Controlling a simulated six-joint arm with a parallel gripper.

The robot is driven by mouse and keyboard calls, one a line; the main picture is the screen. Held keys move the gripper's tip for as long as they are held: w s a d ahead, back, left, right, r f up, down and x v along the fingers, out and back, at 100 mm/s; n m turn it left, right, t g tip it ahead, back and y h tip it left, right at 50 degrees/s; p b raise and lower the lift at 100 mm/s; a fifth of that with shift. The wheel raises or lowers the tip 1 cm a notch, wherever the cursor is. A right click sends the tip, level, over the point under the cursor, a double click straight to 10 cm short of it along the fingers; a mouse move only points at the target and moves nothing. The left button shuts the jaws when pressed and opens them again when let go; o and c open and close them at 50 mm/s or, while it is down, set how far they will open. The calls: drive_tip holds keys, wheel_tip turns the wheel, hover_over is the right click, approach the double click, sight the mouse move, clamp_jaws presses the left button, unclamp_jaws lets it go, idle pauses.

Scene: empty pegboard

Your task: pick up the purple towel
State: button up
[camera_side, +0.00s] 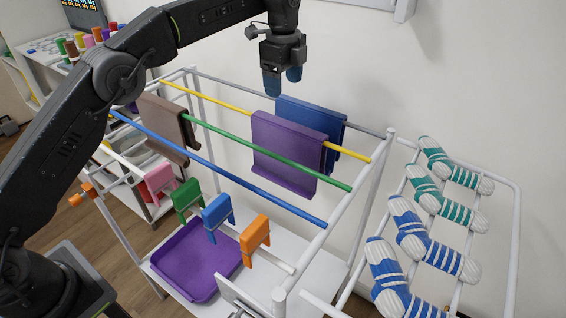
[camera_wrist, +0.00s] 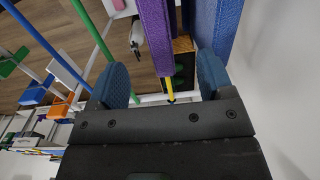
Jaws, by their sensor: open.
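The purple towel (camera_side: 285,152) hangs folded over the yellow rod (camera_side: 215,101) of a drying rack. The green rod (camera_side: 222,132) crosses in front of it. My gripper (camera_side: 283,78), with blue fingers, is open and empty. It is above the rack, apart from the purple towel and above the blue towel's height. In the wrist view, the purple towel (camera_wrist: 155,35) is at the top centre, beyond the space between the fingertips (camera_wrist: 161,80). The end of the yellow rod shows between the fingers. The towel's lower far side is hidden.
A blue towel (camera_side: 335,126) hangs close behind, on the grey rod. A brown towel (camera_side: 163,125) hangs on the green rod at left. Colored clips (camera_side: 216,215) and a purple tray (camera_side: 190,270) sit below. A sock rack (camera_side: 440,230) stands at right, beside the white wall.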

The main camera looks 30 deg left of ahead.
sight(285, 123)
wheel_tip(285, 123, down, 8)
drive_tip(key=shift+f, duration=0.15)
drive_tip(key=shift+s+d+f, duration=0.15)
drive_tip(key=shift+f, duration=1.2)
drive_tip(key=shift+s+d+f, duration=0.1)
drive_tip(key=shift+d+f, duration=0.05)
drive_tip(key=shift+f, duration=1.15)
drive_tip(key=c, duration=0.9)
drive_tip(key=shift+r, duration=0.1)
wheel_tip(285, 123, up, 16)
drive_tip(key=shift+w+r, duration=0.1)
drive_tip(key=shift+r, duration=0.7)
